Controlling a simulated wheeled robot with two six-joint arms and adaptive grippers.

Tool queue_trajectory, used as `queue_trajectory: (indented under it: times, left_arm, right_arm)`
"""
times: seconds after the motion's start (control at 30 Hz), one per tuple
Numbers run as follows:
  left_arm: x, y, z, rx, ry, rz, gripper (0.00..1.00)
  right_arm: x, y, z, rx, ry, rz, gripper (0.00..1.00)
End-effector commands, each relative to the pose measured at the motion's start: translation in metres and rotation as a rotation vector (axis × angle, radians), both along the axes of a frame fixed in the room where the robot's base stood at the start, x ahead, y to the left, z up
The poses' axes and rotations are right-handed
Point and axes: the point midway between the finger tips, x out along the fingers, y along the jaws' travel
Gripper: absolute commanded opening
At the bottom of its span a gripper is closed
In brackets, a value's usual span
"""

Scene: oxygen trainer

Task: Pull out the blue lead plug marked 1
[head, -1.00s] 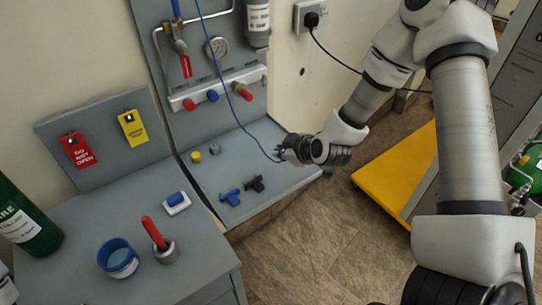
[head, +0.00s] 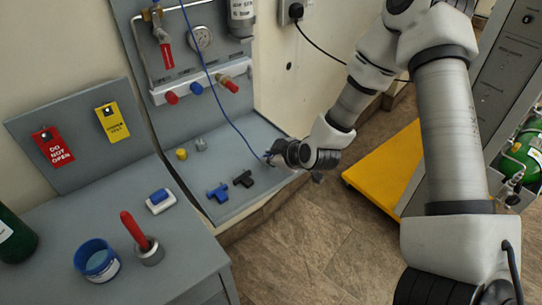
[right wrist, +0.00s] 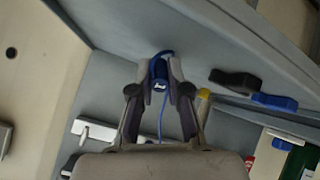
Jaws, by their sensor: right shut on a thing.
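My right gripper (head: 270,157) is low over the right end of the grey shelf of the wall panel. In the right wrist view its fingers (right wrist: 160,92) are shut on the blue lead plug (right wrist: 160,74). The plug has a small white mark that I cannot read. The thin blue lead (head: 221,103) runs from the top of the panel down to the gripper; near the plug it curls in a loop. In the head view the fingers mostly hide the plug. I cannot tell whether it sits in a socket. My left gripper is out of view.
A blue fitting (head: 219,192) and a black fitting (head: 243,178) lie on the shelf, left of the gripper. A gauge (head: 200,38) and coloured knobs are above. A bench at left holds a blue tub (head: 97,262) and a red-handled tool (head: 133,228). A yellow platform (head: 390,172) stands at right.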

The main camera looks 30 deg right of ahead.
Motion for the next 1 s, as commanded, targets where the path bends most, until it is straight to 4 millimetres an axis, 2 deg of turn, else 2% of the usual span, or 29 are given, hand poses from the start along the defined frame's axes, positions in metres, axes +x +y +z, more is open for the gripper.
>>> queue_trajectory:
  times: [0.33, 0.37, 0.43, 0.8, 1.0]
  left_arm:
    - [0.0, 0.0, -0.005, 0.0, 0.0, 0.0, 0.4]
    - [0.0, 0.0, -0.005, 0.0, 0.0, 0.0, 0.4]
    - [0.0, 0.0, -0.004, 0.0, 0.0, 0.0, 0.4]
    - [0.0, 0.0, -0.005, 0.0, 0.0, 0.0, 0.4]
    - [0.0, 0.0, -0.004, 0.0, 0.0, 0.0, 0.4]
  right_arm:
    - [0.0, 0.0, -0.008, 0.0, 0.0, 0.0, 0.0]
    - [0.0, 0.0, -0.008, 0.0, -0.001, 0.0, 0.2]
    - [0.0, 0.0, -0.007, 0.0, 0.0, 0.0, 0.44]
    - [-0.002, 0.0, -0.006, 0.001, 0.001, 0.0, 0.45]
    - [-0.025, -0.002, 0.016, 0.007, -0.003, -0.004, 0.45]
